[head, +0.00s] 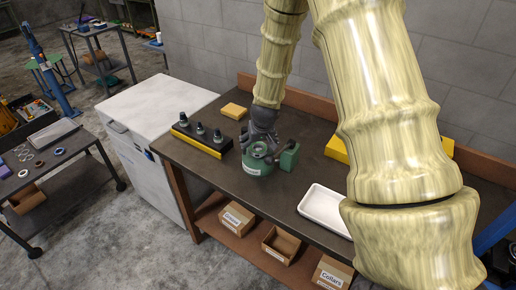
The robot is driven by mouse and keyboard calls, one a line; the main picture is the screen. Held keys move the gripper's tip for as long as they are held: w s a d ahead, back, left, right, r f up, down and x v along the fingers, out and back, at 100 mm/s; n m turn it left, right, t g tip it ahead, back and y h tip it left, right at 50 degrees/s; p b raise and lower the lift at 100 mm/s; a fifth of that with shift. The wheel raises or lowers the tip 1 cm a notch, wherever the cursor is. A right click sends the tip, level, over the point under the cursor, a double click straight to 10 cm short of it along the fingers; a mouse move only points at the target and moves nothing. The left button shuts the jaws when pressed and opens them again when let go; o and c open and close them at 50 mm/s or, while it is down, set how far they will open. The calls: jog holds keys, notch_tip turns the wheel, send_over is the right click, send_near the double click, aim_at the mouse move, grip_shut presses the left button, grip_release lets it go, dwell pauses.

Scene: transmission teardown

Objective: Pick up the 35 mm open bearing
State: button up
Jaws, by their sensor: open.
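My gripper (262,146) is at the dark workbench (235,190), pointing down just over a round green fixture (257,166) with a label. The fingers look open, but they are small and dark here. A ring-like part shows at the fixture's top; whether the fingers touch it cannot be told. I cannot tell for sure which part is the 35 mm open bearing. Several small rings lie on the cart at the left, among them a dark ring (59,151) and a pale ring (23,173).
A green block (289,157) stands right of the fixture. A white tray (325,207) lies to the right. Labelled boxes (236,218) sit on the lower shelf.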

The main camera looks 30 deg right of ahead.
jog(key=c, duration=1.3)
jog(key=shift+c, duration=0.6)
jog(key=shift+r, duration=0.1)
